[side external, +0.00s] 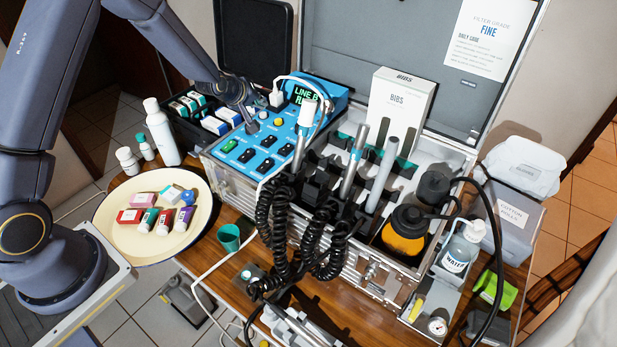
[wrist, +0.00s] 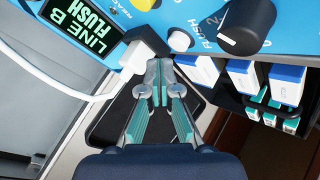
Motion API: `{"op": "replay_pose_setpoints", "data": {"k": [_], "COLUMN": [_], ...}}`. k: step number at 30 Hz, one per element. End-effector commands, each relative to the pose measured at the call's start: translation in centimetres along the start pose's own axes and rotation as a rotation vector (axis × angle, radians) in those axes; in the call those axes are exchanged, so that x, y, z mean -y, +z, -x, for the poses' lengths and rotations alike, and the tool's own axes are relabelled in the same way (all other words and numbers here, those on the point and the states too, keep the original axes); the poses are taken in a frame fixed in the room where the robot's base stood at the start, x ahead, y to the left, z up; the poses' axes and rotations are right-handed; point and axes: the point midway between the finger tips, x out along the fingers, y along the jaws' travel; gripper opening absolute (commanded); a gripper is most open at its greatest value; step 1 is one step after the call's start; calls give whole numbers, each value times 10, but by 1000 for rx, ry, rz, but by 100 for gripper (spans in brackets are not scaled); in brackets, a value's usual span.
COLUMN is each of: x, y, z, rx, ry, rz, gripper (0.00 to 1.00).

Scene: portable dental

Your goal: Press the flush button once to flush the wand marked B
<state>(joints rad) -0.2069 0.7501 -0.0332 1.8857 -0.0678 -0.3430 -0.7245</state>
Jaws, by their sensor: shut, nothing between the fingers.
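The blue control panel (side external: 285,130) is on the left of the open case. Its display (wrist: 80,28) reads "LINE B FLUSH" in green. A round white button (wrist: 180,40) sits beside the printed word FLUSH in the wrist view. A black knob with a white pointer (wrist: 247,25) is to its right. My gripper (wrist: 161,68) is shut and empty, its fingertips just below and left of the white button in the picture; I cannot tell whether they touch anything. The side view shows my gripper (side external: 250,126) low at the panel's back edge. Several wands stand in the case, including a white-topped wand (side external: 304,122); no wand's letter is readable.
A white plug with a cable (wrist: 125,70) crosses close left of my fingertips. A black box of small cartons (side external: 205,112) adjoins the panel. A cream plate (side external: 118,205) of small packets lies nearer my arm. Black coiled hoses (side external: 275,225) hang over the case front.

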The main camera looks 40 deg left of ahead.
Motion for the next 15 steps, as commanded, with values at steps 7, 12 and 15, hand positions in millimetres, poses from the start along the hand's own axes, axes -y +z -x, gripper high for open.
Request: {"op": "replay_pose_setpoints", "data": {"k": [7, 12, 15], "x": [-13, -21, -23], "y": [-13, -21, -23], "z": [18, 28, 32], "rx": [-2, -2, -1], "ry": [2, 2, 0], "rz": [0, 1, 1], "gripper": [0, 0, 0]}}
